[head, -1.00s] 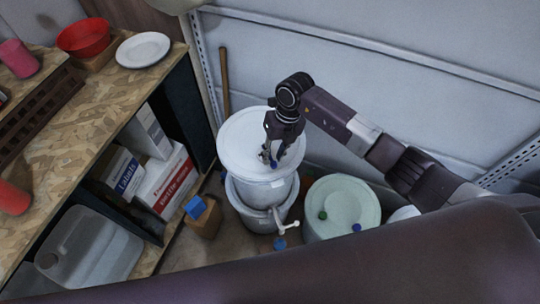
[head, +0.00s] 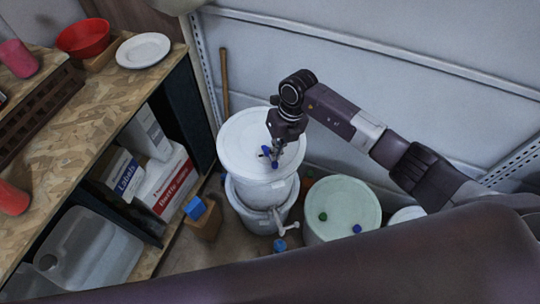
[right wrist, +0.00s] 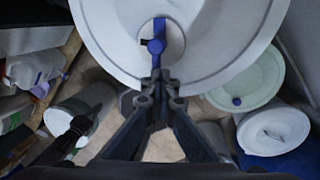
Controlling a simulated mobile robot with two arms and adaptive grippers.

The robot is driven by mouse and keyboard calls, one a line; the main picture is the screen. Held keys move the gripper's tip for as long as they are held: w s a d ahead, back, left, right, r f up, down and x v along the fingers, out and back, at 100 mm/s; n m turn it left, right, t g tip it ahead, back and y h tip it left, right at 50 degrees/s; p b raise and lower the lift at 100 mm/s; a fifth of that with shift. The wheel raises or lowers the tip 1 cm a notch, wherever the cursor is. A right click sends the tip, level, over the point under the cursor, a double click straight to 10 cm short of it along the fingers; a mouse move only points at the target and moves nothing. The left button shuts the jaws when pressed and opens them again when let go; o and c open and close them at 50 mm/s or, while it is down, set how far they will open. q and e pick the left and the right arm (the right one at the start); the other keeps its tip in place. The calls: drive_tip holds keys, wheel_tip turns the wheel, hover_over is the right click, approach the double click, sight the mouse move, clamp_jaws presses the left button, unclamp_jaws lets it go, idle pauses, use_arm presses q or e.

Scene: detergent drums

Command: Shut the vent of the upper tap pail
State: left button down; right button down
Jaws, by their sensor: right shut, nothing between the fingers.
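The upper tap pail (head: 236,150) is white and stands stacked on another white pail. Its flat round lid carries a small blue vent (head: 265,152), which also shows near the lid's edge in the right wrist view (right wrist: 155,46). A dark piece sticks out at the vent's left side. My right gripper (head: 277,148) points down over the lid, close beside the vent. In the right wrist view its fingertips (right wrist: 160,84) are together and empty, just below the vent in the picture. Whether they touch it I cannot tell. My left gripper does not show clearly in either view.
A white tap (head: 288,227) juts from the stack's front. A pale green-lidded drum (head: 343,208) with green and blue caps stands to the right. A small box with a blue top (head: 195,208) sits left. Shelving (head: 100,145) borders the left; a wall rises behind.

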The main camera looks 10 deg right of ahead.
sight(280, 160)
drive_tip(key=c, duration=2.2)
unclamp_jaws()
drive_tip(key=shift+d+f, duration=0.1)
drive_tip(key=shift+c, duration=0.2)
drive_tip(key=shift+w+d, duration=0.1)
drive_tip(key=shift+w, duration=0.05)
drive_tip(key=o, duration=0.4)
drive_tip(key=shift+r, duration=0.2)
drive_tip(key=r+p, duration=0.1)
drive_tip(key=r, duration=0.1)
drive_tip(key=d+r+p, duration=0.1)
drive_tip(key=r+p, duration=0.1)
drive_tip(key=shift+w+d+r, duration=0.1)
drive_tip(key=shift+w+r, duration=0.05)
